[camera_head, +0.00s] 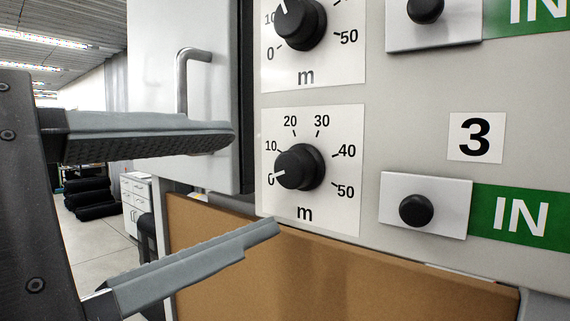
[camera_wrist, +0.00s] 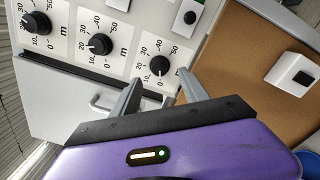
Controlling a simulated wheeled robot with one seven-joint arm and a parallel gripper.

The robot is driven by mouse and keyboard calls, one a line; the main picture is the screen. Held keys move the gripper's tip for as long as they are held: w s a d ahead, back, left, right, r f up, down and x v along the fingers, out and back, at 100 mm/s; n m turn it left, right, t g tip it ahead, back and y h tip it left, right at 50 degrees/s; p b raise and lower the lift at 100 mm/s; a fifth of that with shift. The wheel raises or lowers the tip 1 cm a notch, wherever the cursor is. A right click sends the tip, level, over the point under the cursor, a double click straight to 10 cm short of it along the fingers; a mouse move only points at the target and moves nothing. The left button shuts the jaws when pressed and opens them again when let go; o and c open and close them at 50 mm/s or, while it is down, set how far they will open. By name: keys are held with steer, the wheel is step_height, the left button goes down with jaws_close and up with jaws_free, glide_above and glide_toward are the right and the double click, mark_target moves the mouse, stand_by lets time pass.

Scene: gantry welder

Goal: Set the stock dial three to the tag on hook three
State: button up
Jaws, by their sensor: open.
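Stock dial three (camera_head: 300,167) is a black knob on a white 0 to 50 plate marked "m", level with the "3" label (camera_head: 476,137). Its white pointer line points left, near 0. In the wrist view the dial (camera_wrist: 160,65) lies just ahead of the fingertips. My gripper (camera_head: 257,182) is open and empty, its two grey fingers left of the dial, one higher and one lower. They appear apart from the knob. The gripper also shows in the wrist view (camera_wrist: 163,83). I see no hook with a tag in either view.
Another dial (camera_head: 300,22) sits above. A black knob on a white plate (camera_head: 417,210) and a green "IN" sign (camera_head: 516,216) are to the right. A cabinet door with a handle (camera_head: 183,80) is at left. A brown board (camera_head: 340,285) lies below the panel.

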mark_target(288, 171)
steer(key=p+x, duration=0.2)
steer(key=x, duration=0.4)
steer(key=shift+w+d, duration=0.15)
steer(key=shift+w, duration=0.1)
jaws_close()
